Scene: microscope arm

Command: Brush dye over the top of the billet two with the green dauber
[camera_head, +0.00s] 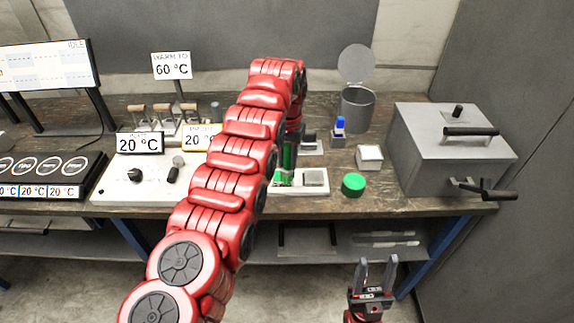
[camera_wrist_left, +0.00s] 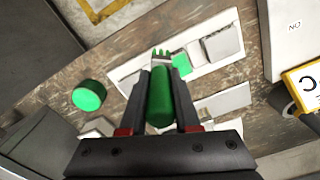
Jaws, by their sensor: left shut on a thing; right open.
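My left gripper (camera_wrist_left: 160,115) is shut on the green dauber (camera_wrist_left: 160,98), whose handle sits between the fingers. The dauber's green toothed tip (camera_wrist_left: 161,55) points at a white tray (camera_wrist_left: 140,76). On that tray are a grey block (camera_wrist_left: 221,43) and a green-topped patch (camera_wrist_left: 181,66) beside the tip; I cannot tell whether tip and patch touch. Which block is billet two is not readable. My right gripper (camera_head: 376,272) is open and empty before the bench.
A green round lid or pot (camera_head: 353,184) stands right of the tray. Nearby are a blue-topped item (camera_head: 340,124), a white block (camera_head: 369,157), an open grey canister (camera_head: 357,108) and a large grey box (camera_head: 453,145) with handles. Control panels and signs fill the left bench.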

